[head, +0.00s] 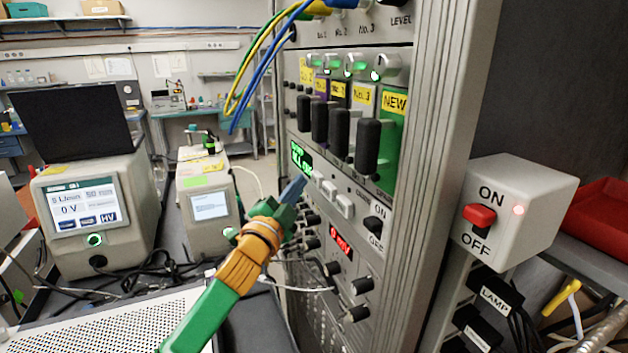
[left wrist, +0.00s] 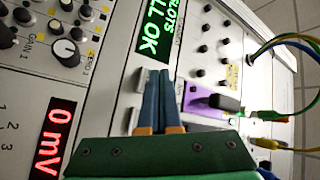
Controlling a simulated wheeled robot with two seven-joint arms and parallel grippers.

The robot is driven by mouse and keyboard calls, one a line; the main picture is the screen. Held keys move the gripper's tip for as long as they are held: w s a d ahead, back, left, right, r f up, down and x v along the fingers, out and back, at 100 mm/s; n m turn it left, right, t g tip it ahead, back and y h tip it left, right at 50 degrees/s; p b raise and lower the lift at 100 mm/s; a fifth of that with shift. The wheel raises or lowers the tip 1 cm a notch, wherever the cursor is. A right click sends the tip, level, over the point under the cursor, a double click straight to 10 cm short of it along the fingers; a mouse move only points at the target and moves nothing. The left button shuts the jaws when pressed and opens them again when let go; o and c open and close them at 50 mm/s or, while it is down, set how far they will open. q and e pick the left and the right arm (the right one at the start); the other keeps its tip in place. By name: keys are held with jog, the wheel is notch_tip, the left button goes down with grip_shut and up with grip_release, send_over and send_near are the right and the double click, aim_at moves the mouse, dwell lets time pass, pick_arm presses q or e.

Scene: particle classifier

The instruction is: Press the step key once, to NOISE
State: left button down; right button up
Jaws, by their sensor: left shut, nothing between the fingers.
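My left gripper (head: 295,186) is shut and empty, its blue fingers reaching to the rack's front panel. In the left wrist view the shut fingertips (left wrist: 158,76) lie close beside pale keys (left wrist: 143,80), just below the green display; I cannot tell whether they touch one. In the head view white keys (head: 345,205) sit to the right of the fingertips, and part of the key row may be hidden. The green display (head: 301,157) is partly blocked in the head view; in the left wrist view (left wrist: 155,28) it reads "SLOTS" and "ALL OK", partly cropped.
A red "0 mV" display (head: 341,243) and several knobs sit below. An ON/OFF rocker (head: 377,225) is to the right. Plug-in cards with black handles (head: 367,146) and cables (head: 262,65) are above. A grey box with a red switch (head: 480,216) stands right.

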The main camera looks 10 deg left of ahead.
pick_arm(q)
jog(key=shift+d, duration=0.1)
jog(key=shift+w+d, duration=0.25)
jog(key=shift+d, duration=0.05)
jog(key=shift+w+d+b, duration=0.35)
jog(key=shift+w+d, duration=0.1)
jog(key=shift+d, duration=0.2)
dwell(1.4)
jog(key=shift+s+a+p, duration=0.65)
jog(key=shift+s+a, duration=0.05)
jog(key=shift+a, duration=0.25)
jog(key=s+a+p, duration=0.1)
jog(key=a, duration=0.1)
jog(key=s+a+p, duration=0.1)
jog(key=a, duration=0.1)
jog(key=shift+s, duration=0.4)
